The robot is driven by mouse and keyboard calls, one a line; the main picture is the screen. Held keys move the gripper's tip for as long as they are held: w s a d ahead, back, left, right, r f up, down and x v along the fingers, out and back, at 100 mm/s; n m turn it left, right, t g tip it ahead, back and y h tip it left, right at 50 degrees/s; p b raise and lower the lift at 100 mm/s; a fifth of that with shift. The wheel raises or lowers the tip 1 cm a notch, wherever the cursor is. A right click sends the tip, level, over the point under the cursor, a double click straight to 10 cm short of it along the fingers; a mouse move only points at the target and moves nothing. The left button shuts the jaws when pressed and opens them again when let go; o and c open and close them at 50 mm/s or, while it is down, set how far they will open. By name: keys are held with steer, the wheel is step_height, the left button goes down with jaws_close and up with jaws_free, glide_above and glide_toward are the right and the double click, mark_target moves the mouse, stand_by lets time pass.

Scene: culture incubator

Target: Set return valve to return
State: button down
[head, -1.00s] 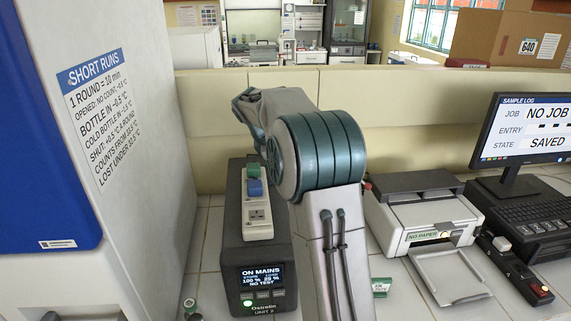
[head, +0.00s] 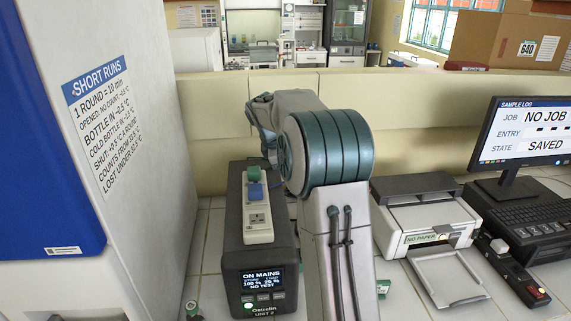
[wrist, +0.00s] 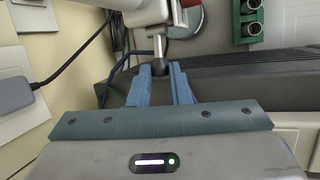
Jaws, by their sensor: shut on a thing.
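In the wrist view a dark ball knob (wrist: 160,67) sits at the end of a short metal stem at the top centre, and it looks like the return valve's handle. No label for its positions can be read. My gripper (wrist: 162,78), with blue fingers, is shut on this knob, one finger on each side. Part of a round grey-green fitting with a red piece shows just beyond the knob. In the head view my own arm hides the gripper and the valve.
A dark power unit (head: 262,262) with a socket strip (head: 257,220) stands left of my arm. A printer (head: 425,218) is on the right.

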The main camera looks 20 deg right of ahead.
steer(key=shift+s+d+r+t+y+p, duration=0.15)
steer(key=shift+d+r+y+p, duration=0.2)
steer(key=shift+y+p, duration=0.4)
steer(key=shift+d+r+t+y+p, duration=0.15)
steer(key=shift+d+r+y+p, duration=0.2)
steer(key=shift+y, duration=0.6)
steer(key=shift+a+f, duration=0.1)
steer(key=shift+a, duration=0.05)
steer(key=c, duration=1.3)
jaws_free()
steer(key=shift+c, duration=0.2)
steer(key=b+v, duration=0.1)
steer(key=v, duration=1.3)
steer(key=shift+a+m, duration=0.1)
steer(key=shift+m, duration=0.2)
